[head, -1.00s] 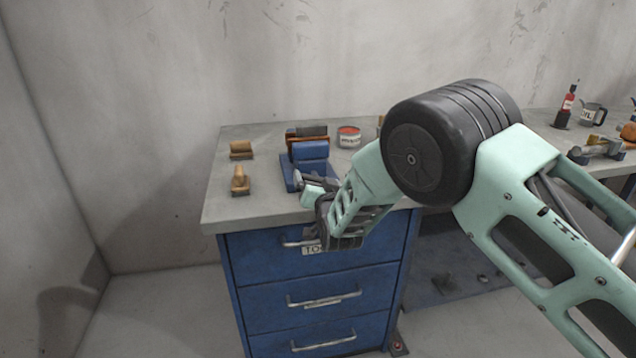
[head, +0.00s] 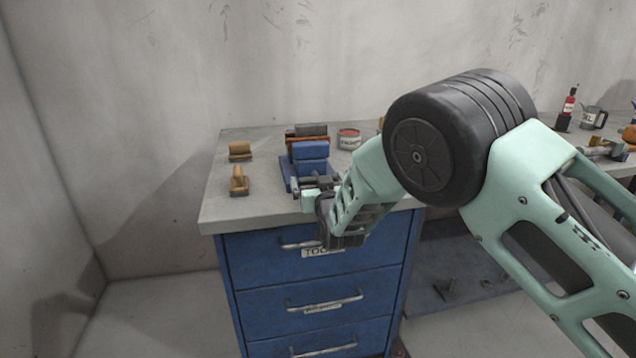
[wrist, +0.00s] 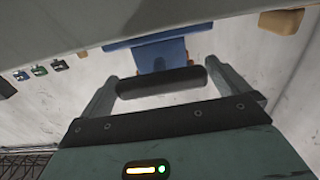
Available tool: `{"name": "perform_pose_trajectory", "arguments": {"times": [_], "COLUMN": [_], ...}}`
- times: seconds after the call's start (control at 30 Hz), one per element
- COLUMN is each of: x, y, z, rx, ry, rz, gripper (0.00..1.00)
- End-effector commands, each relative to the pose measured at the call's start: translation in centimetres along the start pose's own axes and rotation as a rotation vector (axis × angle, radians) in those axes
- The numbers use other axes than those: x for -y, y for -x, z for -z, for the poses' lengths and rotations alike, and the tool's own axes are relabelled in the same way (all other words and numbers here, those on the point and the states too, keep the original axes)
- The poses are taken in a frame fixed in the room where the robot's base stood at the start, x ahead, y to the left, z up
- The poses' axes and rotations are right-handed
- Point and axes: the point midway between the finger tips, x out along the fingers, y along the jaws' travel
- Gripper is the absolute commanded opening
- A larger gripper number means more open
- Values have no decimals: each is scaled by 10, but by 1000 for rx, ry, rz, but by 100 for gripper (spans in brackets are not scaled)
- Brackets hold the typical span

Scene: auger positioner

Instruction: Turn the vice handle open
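The blue vice (head: 310,152) stands on the bench near its front edge and also shows in the wrist view (wrist: 160,54). A dark round bar (wrist: 160,82), which looks like the vice handle, lies crosswise in front of the vice. My gripper (wrist: 162,80) is in front of the vice with its two fingers wide apart. The bar lies between them, its ends close to the inner finger sides; I cannot tell whether they touch. In the head view my gripper (head: 312,190) is at the vice's front, and my wrist hides part of the handle area.
The grey bench (head: 222,205) has blue drawers (head: 305,295) under its front edge, just below my wrist. The bench's left front is clear.

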Motion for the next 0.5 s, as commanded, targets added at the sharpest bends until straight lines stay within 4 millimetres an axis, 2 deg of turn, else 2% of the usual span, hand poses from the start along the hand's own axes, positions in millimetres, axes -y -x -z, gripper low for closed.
{"name": "perform_pose_trajectory", "arguments": {"times": [0.27,0.37,0.5], "x": [0,1,0], "y": [7,21,49], "z": [0,-1,-1], "rx": [0,1,2], "ry": [-3,-3,-4], "rz": [0,0,0], "gripper": [100,100,100]}}
